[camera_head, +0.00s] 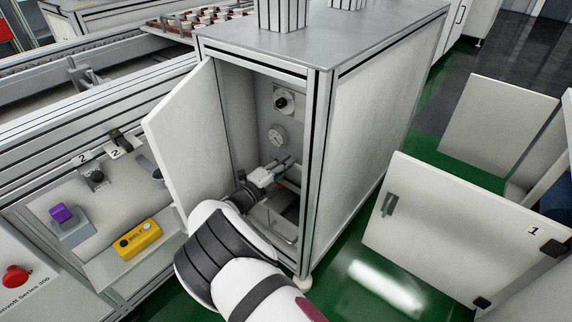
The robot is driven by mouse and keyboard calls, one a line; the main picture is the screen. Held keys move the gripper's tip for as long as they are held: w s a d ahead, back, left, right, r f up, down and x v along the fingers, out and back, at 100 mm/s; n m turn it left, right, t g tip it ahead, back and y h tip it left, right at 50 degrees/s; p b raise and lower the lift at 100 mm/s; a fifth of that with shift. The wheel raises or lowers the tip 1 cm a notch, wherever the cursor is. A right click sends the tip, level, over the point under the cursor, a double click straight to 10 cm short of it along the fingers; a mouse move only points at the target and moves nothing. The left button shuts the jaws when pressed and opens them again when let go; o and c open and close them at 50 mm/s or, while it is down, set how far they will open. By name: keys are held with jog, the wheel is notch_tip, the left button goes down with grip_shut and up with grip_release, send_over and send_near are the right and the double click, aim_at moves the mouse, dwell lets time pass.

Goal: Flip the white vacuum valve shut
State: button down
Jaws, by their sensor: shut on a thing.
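My gripper (286,161) reaches through the open front of the cabinet (326,150). Its fingers point toward the back right of the interior, below the gauge. It is shut on a small part at its tips, which seems to be the white vacuum valve. The fingers and my wrist cover most of that part, so I cannot make out its shape or the position of its lever. A round pressure gauge (277,138) sits on the back panel above the gripper. A black rotary knob (283,101) on a pale plate sits higher up.
The cabinet door (188,140) stands open, close to the left of my arm. The cabinet's front post (316,180) is close on the right. A yellow button box (138,239) and a purple switch (62,213) are at left. Pale panels (455,235) stand at right over green floor.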

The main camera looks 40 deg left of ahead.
jog(key=c, duration=1.6)
grip_release()
jog(key=shift+d+f, duration=0.1)
jog(key=shift+f, duration=0.1)
jog(key=shift+r, duration=0.1)
notch_tip(320, 180, up, 10)
